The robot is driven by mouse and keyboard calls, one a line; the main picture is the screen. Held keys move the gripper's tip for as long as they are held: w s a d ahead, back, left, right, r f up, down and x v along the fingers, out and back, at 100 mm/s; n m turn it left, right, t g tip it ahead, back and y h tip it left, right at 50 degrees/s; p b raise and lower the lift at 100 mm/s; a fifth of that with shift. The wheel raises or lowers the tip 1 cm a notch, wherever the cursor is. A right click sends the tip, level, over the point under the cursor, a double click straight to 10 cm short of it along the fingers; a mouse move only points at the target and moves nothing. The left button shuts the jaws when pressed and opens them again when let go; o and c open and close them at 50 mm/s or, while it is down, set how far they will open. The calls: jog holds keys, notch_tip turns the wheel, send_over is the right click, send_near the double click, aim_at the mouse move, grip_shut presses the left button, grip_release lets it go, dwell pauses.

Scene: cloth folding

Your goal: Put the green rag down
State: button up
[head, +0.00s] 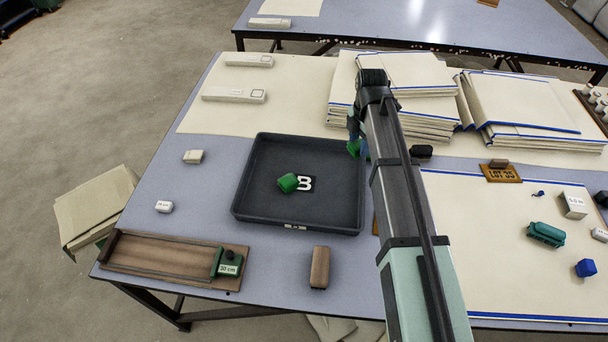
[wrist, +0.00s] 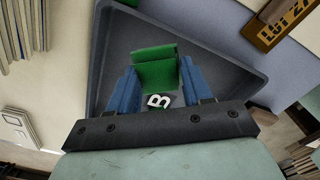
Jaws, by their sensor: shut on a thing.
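My gripper (head: 359,138) is over the right side of the dark grey tray (head: 262,218), near its right wall. It is shut on a green rag (head: 353,149), which shows between the two blue fingers in the wrist view (wrist: 156,72). The rag looks folded, with a crease across it. I cannot tell whether it touches the tray. A second green piece (head: 288,183) lies in the middle of the tray, against a black label (head: 305,184) with a white B. In the wrist view the label (wrist: 158,100) shows between the fingers.
Stacks of cream cloth (head: 410,105) with blue edges stand behind my arm. A wooden board with a green stop (head: 229,262) lies front left. A brown block (head: 320,267) sits in front of the tray. The tray's left part is clear.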

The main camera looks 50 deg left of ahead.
jog(key=n, duration=0.2)
send_over(319, 180)
jog(key=shift+s+f, duration=0.1)
jog(key=shift+f, duration=4.9)
jog(key=shift+f, duration=0.15)
jog(key=o, duration=1)
notch_tip(319, 180, up, 12)
jog(key=shift+r, duration=0.2)
